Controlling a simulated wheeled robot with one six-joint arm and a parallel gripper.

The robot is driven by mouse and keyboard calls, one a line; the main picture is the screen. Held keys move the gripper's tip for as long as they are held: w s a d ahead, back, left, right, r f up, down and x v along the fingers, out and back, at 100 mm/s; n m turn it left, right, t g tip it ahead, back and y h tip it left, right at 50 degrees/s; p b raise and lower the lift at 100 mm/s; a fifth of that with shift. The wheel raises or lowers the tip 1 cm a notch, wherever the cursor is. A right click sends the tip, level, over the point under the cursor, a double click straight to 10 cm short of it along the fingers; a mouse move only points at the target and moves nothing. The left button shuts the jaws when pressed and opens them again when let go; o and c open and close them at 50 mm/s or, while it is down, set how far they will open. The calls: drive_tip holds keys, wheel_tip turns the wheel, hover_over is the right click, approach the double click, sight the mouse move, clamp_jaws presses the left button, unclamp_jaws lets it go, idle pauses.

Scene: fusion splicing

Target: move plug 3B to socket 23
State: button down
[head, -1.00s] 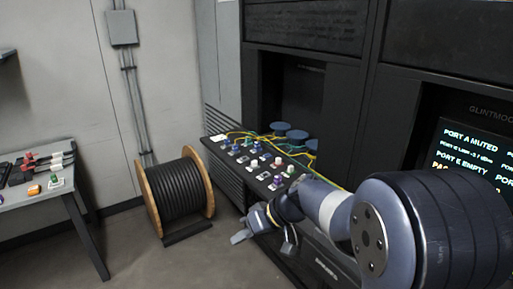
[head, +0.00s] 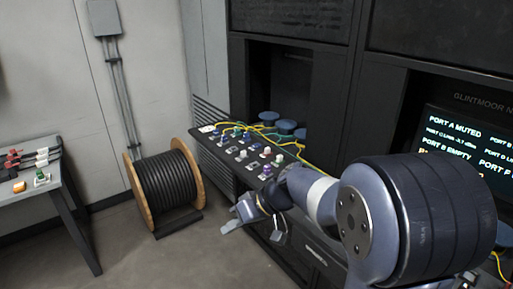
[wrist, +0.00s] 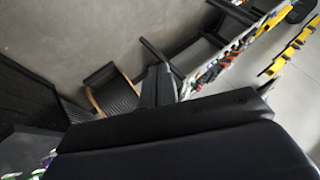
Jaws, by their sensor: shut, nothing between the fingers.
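A dark panel (head: 222,157) carries several small coloured plugs, green, blue, white and purple, in front of the black cabinet. The labels are too small to read, so I cannot tell which plug is 3B or which socket is 23. My gripper (head: 252,231) is low in front of the panel's near end, apart from the plugs, shut and empty. My forearm hides part of the panel's near right end. In the wrist view, a few blurred plugs (wrist: 42,163) show at the lower left corner, and a large dark part of my own arm fills the bottom.
A cable spool (head: 170,190) stands on the floor left of the panel. A grey side table (head: 55,190) with red, orange and green connectors is at far left. Yellow and green cables (head: 262,129) run behind the plugs. A lit screen (head: 465,140) is at right. Floor between table and spool is clear.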

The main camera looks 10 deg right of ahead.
drive_tip(key=s+d+m+g+h+p, duration=0.1)
drive_tip(key=s+d+m+h+p, duration=0.1)
drive_tip(key=d, duration=1)
drive_tip(key=s+d+f+m+g+h+p, duration=0.1)
drive_tip(key=s+d+m+h+p, duration=0.2)
drive_tip(key=d+m+h, duration=0.4)
drive_tip(key=s+d, duration=0.1)
drive_tip(key=d, duration=0.4)
drive_tip(key=shift+f, duration=0.15)
drive_tip(key=c, duration=2.1)
unclamp_jaws()
drive_tip(key=shift+d, duration=0.1)
